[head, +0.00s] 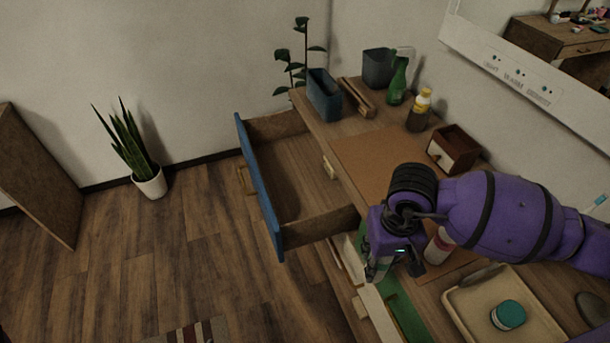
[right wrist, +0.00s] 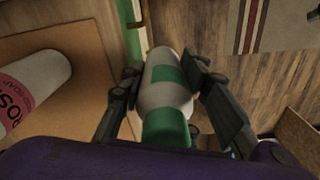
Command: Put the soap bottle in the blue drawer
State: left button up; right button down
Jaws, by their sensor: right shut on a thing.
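The blue drawer (head: 258,190) is pulled open at the table's left side, and its wooden inside looks empty. In the right wrist view, my right gripper (right wrist: 162,72) is shut on a white and green bottle (right wrist: 165,92), with a finger on each side. In the head view the bottle is mostly hidden by the gripper. A second bottle, white with a pink label (right wrist: 28,88), stands apart on a brown board; its label is only partly readable. My left gripper is not in view.
A green-fronted drawer (head: 405,312) is nearer along the table. A tray (head: 478,308) holds a teal jar (head: 508,315). A green spray bottle (head: 397,82), a brown bottle (head: 419,110), bins and a small wooden box (head: 453,148) stand at the back.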

aim_at(288, 174)
jog(key=i+j, duration=1.35)
jog(key=i+j+z, duration=0.1)
jog(key=i+j, duration=0.35)
jog(key=j, duration=0.2)
jog(key=z, duration=1.1)
